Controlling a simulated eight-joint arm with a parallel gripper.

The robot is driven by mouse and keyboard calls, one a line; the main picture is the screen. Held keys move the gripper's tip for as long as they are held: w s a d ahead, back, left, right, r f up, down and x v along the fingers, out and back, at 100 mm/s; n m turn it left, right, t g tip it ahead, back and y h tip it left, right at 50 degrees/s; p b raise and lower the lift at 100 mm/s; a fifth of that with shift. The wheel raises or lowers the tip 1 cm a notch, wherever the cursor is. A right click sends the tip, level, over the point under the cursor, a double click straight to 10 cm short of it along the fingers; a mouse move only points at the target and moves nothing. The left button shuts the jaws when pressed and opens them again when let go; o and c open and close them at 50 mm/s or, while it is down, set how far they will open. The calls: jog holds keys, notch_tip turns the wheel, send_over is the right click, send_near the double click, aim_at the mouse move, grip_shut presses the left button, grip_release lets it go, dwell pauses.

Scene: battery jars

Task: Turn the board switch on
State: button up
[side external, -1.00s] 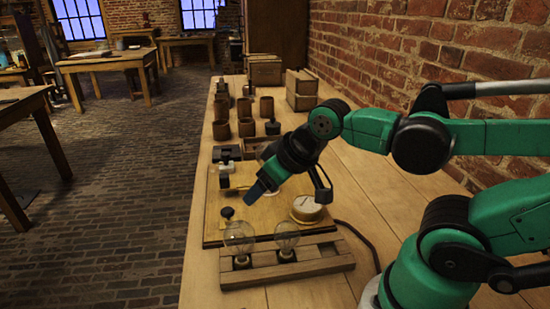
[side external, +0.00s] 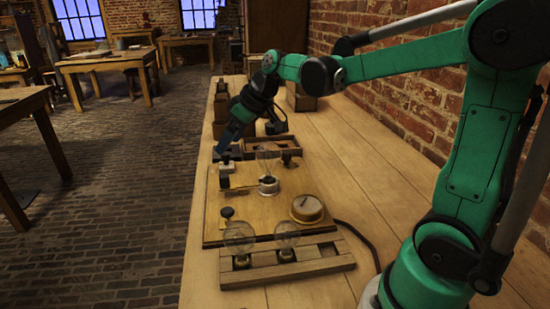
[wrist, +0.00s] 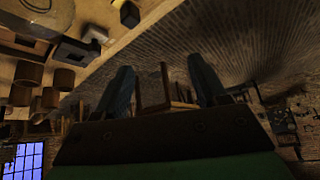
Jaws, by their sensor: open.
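The wooden board (side external: 212,222) lies on the bench. On it are a black knob on a small brass plate (side external: 227,213), a brass lever with a dark end piece (side external: 240,188), an upright glass bulb (side external: 268,160) and a round dial (side external: 307,208). I cannot tell for sure which fitting is the switch.
Several brown jars (wrist: 28,75) stand farther along the bench (side external: 340,170). A shallow wooden tray (side external: 290,143) lies behind the board. A rack with two bulbs (side external: 325,262) lies in front of it, and a dark cable runs right. The brick wall bounds the right side.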

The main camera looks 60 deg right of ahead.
jog(key=w+d+f+n+y, duration=0.2)
jog(key=w+d+f, duration=0.1)
jog(key=w+d, duration=0.4)
jog(key=n+t, duration=0.1)
jog(key=n, duration=0.1)
send_near(226, 153)
jog(key=x, duration=0.4)
jog(key=shift+s+d+f+y, duration=0.1)
jog(key=shift+y, duration=0.3)
jog(key=shift+x, duration=2.6)
